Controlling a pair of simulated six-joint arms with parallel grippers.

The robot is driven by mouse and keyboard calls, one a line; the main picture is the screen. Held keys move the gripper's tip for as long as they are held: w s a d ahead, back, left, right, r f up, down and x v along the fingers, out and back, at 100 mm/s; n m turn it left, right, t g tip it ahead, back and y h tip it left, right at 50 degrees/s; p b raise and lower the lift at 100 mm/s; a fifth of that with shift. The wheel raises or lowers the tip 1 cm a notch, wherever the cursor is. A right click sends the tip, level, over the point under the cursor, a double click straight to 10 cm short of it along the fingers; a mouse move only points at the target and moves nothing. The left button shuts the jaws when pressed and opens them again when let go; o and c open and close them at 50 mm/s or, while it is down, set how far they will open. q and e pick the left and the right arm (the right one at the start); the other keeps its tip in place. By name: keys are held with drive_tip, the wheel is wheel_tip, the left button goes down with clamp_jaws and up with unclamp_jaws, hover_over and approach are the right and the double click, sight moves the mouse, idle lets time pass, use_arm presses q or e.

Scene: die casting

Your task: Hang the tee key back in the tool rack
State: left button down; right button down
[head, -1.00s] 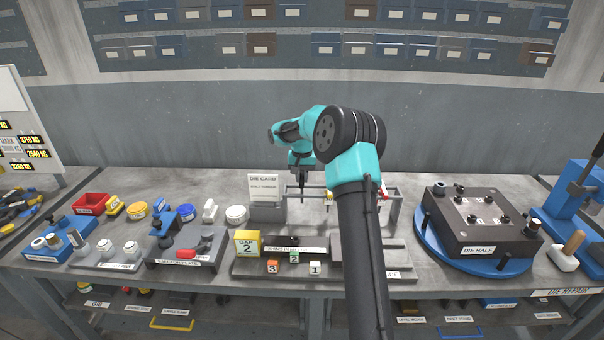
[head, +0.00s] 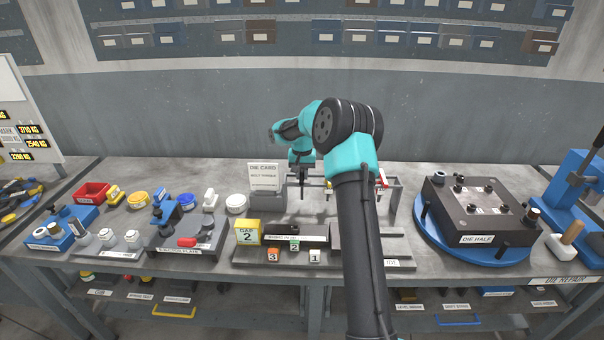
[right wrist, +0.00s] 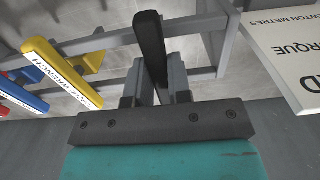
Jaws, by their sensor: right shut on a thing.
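My right gripper (head: 302,172) is above the back of the bench, just right of the die card. In the right wrist view it (right wrist: 158,85) is shut on the tee key (right wrist: 150,42), whose black bar stands out between the fingers. The tee key also shows as a thin dark piece (head: 303,188) below the gripper in the head view. The tool rack (head: 396,186) is a grey metal frame, partly hidden behind my right arm. In the right wrist view the key is beside the rack's grey rails (right wrist: 200,75); I cannot tell whether it touches them. My left gripper is out of view.
Yellow (right wrist: 60,70), red (right wrist: 22,96) and blue labelled tools hang at the rack. The die card (head: 264,177) stands close to the gripper. The yellow gap block (head: 248,232) and numbered blocks are in front. The die half (head: 478,239) on its blue turntable is at right.

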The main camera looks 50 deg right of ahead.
drive_tip(key=shift+f, duration=0.25)
idle(0.7)
drive_tip(key=c, duration=1)
unclamp_jaws()
wheel_tip(320, 180, up, 18)
drive_tip(key=shift+f, duration=0.25)
